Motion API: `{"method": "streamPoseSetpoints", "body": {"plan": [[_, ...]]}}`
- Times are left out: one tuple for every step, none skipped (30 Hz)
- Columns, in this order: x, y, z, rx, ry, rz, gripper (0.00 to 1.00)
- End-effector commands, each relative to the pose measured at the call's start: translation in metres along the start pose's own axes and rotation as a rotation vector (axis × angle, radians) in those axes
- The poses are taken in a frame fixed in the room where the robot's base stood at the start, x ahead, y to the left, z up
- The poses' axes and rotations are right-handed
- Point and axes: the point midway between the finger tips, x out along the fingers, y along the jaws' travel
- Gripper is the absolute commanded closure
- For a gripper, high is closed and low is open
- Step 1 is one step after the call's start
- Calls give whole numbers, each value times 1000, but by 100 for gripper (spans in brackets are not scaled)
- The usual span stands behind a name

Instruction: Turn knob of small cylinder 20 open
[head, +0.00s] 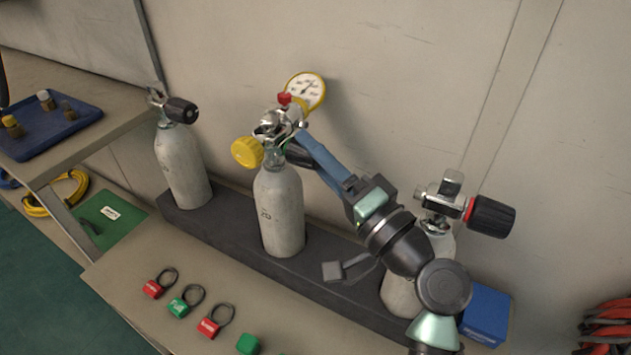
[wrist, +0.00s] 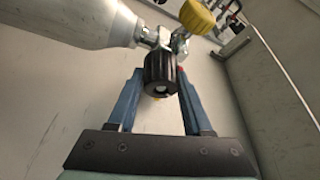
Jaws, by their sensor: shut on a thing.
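Small cylinder 20 (head: 279,215) is the grey middle bottle, upright in a dark rack, with "20" on its side. Its black knob (head: 299,155) sticks out to the right of the valve, partly hidden by my gripper. My gripper (head: 303,146) reaches in from the right with its blue fingers at this knob. In the wrist view the knob (wrist: 160,72) sits between the two fingers of my gripper (wrist: 158,88), which is shut on it. The cylinder body (wrist: 75,20) lies at the upper left there.
A yellow knob (head: 247,152) and a pressure gauge (head: 305,90) are on the same valve. Other cylinders stand left (head: 182,165) and right, the right one with a black-and-red knob (head: 489,216). Red and green padlock-like tags (head: 209,327) lie on the bench in front.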

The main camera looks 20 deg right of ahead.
Motion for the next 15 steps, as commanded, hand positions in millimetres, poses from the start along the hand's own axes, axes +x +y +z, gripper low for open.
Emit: {"method": "streamPoseSetpoints", "body": {"plan": [[-1,6,2,-20,-2,-13,100],[-1,5,2,-31,-2,-18,100],[-1,4,2,-47,-2,-25,100],[-1,4,2,-57,-3,-29,100],[0,4,2,-65,-3,-33,100],[0,3,2,-75,-4,-38,100],[0,3,1,-82,-5,-41,100],[0,2,1,-89,-5,-43,100],[0,2,1,-96,-6,-47,100],[0,2,1,-101,-6,-49,100],[0,1,1,-105,-6,-50,100],[0,1,1,-109,-7,-52,100],[0,0,1,-111,-7,-53,100],[0,0,1,-113,-7,-54,100],[0,0,0,-114,-7,-54,100]]}}
